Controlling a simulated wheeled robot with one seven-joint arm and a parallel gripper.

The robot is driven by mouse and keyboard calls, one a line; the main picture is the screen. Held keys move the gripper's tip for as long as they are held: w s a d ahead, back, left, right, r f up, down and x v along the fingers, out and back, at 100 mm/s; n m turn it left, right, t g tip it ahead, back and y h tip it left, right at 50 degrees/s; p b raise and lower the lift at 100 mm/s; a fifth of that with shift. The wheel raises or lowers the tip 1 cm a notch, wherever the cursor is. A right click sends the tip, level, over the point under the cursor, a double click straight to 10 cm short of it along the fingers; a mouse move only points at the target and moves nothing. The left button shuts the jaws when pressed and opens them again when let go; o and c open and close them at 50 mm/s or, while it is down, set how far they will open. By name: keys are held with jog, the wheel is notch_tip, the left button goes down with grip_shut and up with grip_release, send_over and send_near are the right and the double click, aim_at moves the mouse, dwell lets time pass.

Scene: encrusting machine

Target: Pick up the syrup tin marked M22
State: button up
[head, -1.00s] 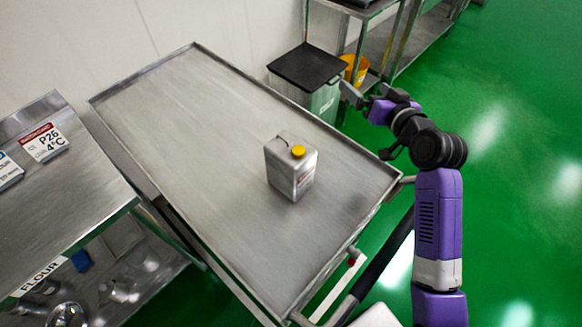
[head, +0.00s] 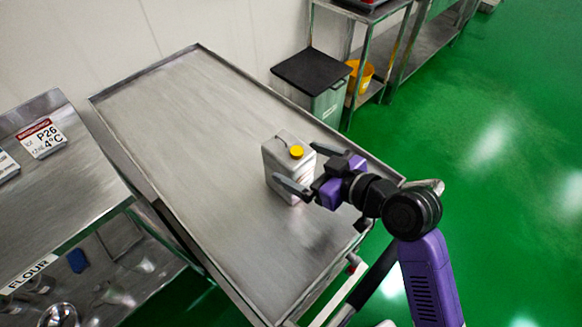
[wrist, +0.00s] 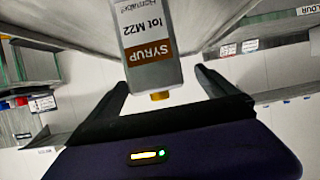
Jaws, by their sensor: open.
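The syrup tin (head: 277,163) is a silver-grey can with a yellow cap, standing upright on the steel trolley top (head: 190,120). In the wrist view the tin (wrist: 155,78) appears upside down, and its label reads "SYRUP" and "lot M22". My gripper (head: 297,170) is open at the tin's right side, with a finger on either side of its near part in the head view. In the wrist view my gripper (wrist: 163,82) has its two fingers apart, with the tin between and beyond their tips. I cannot tell whether either finger touches it.
The trolley has a raised rim and is otherwise bare. A steel bench (head: 60,190) with sign cards (head: 42,138) stands at the left. A grey bin with a black lid (head: 311,71) and a yellow bucket (head: 361,77) stand behind the trolley. Green floor is open at right.

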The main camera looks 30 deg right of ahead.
aim_at(288, 154)
jog(key=x, duration=0.1)
jog(key=p+x, duration=0.1)
jog(key=x, duration=0.2)
jog(key=shift+w+d, duration=0.25)
jog(key=shift+w+a+f, duration=0.1)
jog(key=shift+w+f, duration=0.25)
jog(key=c, duration=2)
jog(key=shift+w+r, duration=0.1)
jog(key=shift+r, duration=0.15)
grip_shut()
